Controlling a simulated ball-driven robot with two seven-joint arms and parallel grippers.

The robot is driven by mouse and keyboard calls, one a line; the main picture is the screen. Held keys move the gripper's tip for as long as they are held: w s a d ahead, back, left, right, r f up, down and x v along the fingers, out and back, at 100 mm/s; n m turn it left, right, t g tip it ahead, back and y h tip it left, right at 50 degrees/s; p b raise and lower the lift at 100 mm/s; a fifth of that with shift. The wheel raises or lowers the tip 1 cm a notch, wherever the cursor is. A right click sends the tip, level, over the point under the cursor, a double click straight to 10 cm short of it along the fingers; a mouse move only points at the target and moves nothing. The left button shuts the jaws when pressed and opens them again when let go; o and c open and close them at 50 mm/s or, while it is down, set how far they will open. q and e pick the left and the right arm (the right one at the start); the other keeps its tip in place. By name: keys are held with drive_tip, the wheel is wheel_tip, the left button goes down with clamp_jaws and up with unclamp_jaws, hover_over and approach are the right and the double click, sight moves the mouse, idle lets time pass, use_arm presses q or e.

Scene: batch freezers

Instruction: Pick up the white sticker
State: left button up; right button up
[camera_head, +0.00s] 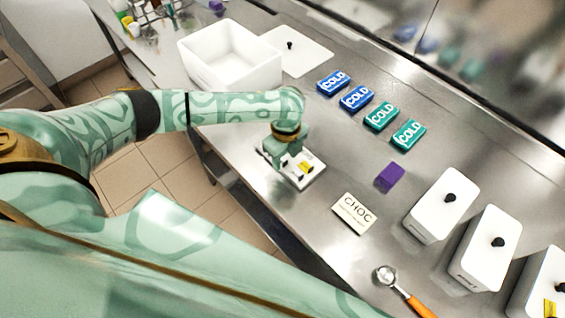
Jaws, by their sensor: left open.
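My left gripper (284,163) is open and points down over a small white tray (311,180) near the counter's front edge. A small yellow piece (305,168) lies on the tray, just right of the fingers, with a dark spot beside it. I cannot make out a separate white sticker; the gripper covers part of the tray, and white on white is hard to tell apart. A cream card reading CHOC (354,212) lies flat to the right of the tray. My right gripper is out of view.
Two blue COLD packs (333,82) and two green ones (380,117) lie behind. A purple block (390,177), lidded white tubs (441,205) and an orange-handled scoop (387,275) are at right. An open white bin (230,55) stands back left, beside its lid (296,50).

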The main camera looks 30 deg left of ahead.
use_arm(q)
drive_tip(key=shift+f, duration=0.8)
drive_tip(key=shift+r, duration=0.1)
drive_tip(key=c, duration=0.9)
drive_tip(key=shift+r, duration=0.1)
wheel_tip(320, 180, up, 3)
drive_tip(key=shift+w+f+p, duration=0.1)
drive_tip(key=shift+f+p, duration=0.05)
drive_tip(key=shift+p, duration=0.45)
drive_tip(key=shift+s+d+r+p, duration=1.05)
drive_tip(key=shift+s+r+p, duration=1.05)
drive_tip(key=shift+r+p, duration=0.5)
drive_tip(key=shift+s+d+r+p, duration=1)
drive_tip(key=shift+s+r+p, duration=1.3)
drive_tip(key=shift+r, duration=0.5)
drive_tip(key=shift+s+d+r+p, duration=1.05)
drive_tip(key=shift+s+r+p, duration=0.9)
drive_tip(key=shift+r+p, duration=0.7)
